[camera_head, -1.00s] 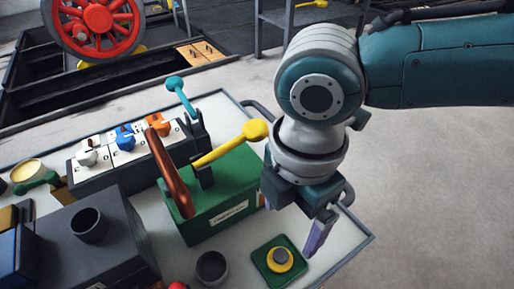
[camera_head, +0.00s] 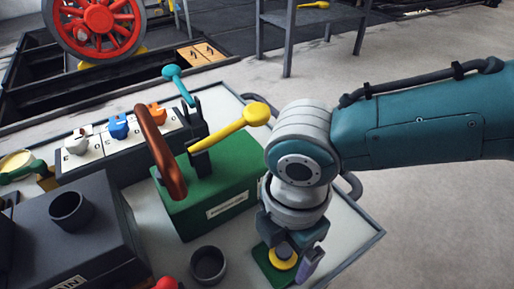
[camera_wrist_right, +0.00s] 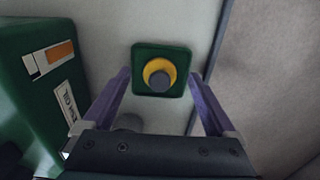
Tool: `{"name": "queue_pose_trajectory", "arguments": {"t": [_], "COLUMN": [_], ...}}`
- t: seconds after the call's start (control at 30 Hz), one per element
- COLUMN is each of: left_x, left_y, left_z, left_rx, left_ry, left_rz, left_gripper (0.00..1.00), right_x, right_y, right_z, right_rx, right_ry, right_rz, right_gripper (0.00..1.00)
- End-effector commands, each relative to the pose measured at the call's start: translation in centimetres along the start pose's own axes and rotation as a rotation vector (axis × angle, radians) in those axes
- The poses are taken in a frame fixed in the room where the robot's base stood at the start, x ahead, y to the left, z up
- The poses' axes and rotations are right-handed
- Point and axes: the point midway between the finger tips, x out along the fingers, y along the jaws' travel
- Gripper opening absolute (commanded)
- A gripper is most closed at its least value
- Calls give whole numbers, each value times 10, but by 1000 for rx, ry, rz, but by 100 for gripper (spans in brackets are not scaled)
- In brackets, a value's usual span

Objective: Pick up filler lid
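The filler lid, a yellow disc (camera_head: 281,264) with a grey knob, sits on a small green square plate (camera_head: 263,263) near the table's right front edge. In the right wrist view the lid (camera_wrist_right: 149,68) shows from above, centred on its green plate (camera_wrist_right: 160,91). My right gripper (camera_head: 291,258) points down over the lid and partly hides it in the head view. Its purple fingers stand wide apart in the wrist view (camera_wrist_right: 160,84), one to each side of the plate, with nothing held between them. My left gripper is out of view.
A green box (camera_head: 220,195) with a copper-coloured lever (camera_head: 163,155) and a yellow-knobbed lever (camera_head: 235,127) stands left of my right gripper. A dark round cup (camera_head: 208,266) stands left of the lid. The table's raised edge (camera_head: 352,254) runs close on the right.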

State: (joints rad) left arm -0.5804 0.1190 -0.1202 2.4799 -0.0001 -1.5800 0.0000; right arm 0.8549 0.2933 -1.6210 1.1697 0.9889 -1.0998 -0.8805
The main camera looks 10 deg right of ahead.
Motion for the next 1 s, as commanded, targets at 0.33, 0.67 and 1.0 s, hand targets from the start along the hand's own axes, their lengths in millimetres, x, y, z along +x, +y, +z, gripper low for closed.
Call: {"name": "queue_pose_trajectory", "arguments": {"t": [0.33,0.67,1.0], "left_x": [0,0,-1], "left_y": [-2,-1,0], "left_z": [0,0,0], "left_rx": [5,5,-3], "left_ry": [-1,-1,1], "left_rz": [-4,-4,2], "left_gripper": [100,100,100], "right_x": [0,0,-1], "right_y": [0,0,0], "right_z": [0,0,0], "right_rx": [0,0,0], "right_ry": [0,0,0], "right_rz": [0,0,0], "right_gripper": [52,15,3]}}
